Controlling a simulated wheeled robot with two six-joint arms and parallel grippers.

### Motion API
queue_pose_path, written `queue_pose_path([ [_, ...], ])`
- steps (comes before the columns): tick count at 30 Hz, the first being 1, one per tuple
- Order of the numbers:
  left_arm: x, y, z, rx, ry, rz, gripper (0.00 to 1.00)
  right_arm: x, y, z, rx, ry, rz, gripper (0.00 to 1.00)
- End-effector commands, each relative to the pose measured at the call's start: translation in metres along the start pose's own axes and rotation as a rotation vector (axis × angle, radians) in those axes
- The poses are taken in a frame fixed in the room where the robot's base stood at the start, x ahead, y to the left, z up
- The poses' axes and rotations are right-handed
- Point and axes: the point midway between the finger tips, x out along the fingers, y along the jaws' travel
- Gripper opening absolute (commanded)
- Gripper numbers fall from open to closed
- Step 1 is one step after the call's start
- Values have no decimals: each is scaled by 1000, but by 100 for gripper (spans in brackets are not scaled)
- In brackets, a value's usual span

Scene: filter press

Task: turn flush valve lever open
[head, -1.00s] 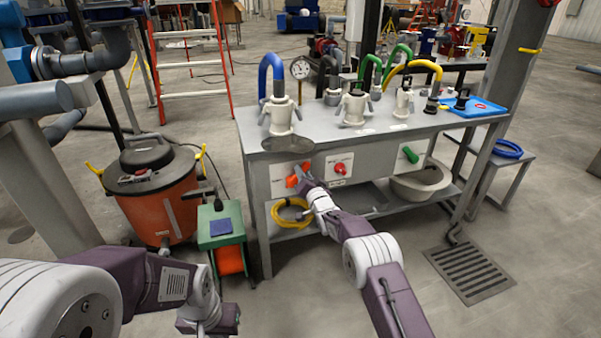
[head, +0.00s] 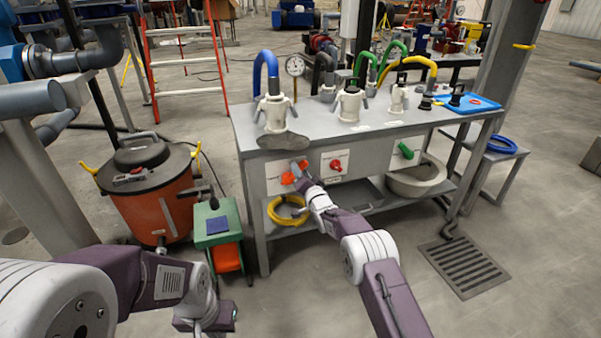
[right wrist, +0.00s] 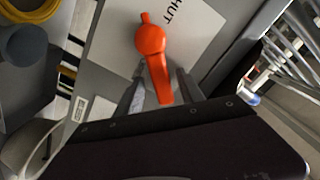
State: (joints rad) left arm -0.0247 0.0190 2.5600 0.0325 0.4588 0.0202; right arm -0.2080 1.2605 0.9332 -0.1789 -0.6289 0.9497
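An orange valve lever (head: 287,179) is on the left front panel of the grey bench. In the right wrist view the orange lever (right wrist: 154,65) has a round hub, with its handle pointing down toward my palm. My right gripper (head: 299,167) is at this lever. In the right wrist view my right gripper (right wrist: 160,82) is open, with one finger on each side of the handle and gaps showing. Part of a label reading "HUT" (right wrist: 170,18) is beside the hub. My left gripper (head: 207,318) is low at the left, its fingers unclear.
A red knob (head: 336,165) and a green lever (head: 405,151) are on panels to the right. A yellow hose coil (head: 287,222) lies on the lower shelf. An orange vacuum (head: 155,205) and a green box (head: 218,222) stand left of the bench.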

Motion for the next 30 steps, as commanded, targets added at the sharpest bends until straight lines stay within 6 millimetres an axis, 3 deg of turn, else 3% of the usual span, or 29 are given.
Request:
queue_pose_path([
  [11,-4,0,0,0,0,0,0,-3,-2,-1,-3,-1,-1,45],
  [17,-19,0,-2,0,0,0,0,-25,-4,-3,-3,-2,1,45],
  [21,-31,1,-3,0,0,0,0,-49,-3,-3,-3,-2,2,45],
  [22,-17,0,-2,0,1,0,0,-54,3,2,-3,0,0,45],
  [25,-3,0,0,0,-1,0,0,-71,4,3,-2,1,0,45],
  [27,18,0,2,0,0,0,0,-76,7,6,-3,3,-3,45],
  [30,30,-1,3,0,-1,0,0,-84,5,4,-3,2,-3,45],
])
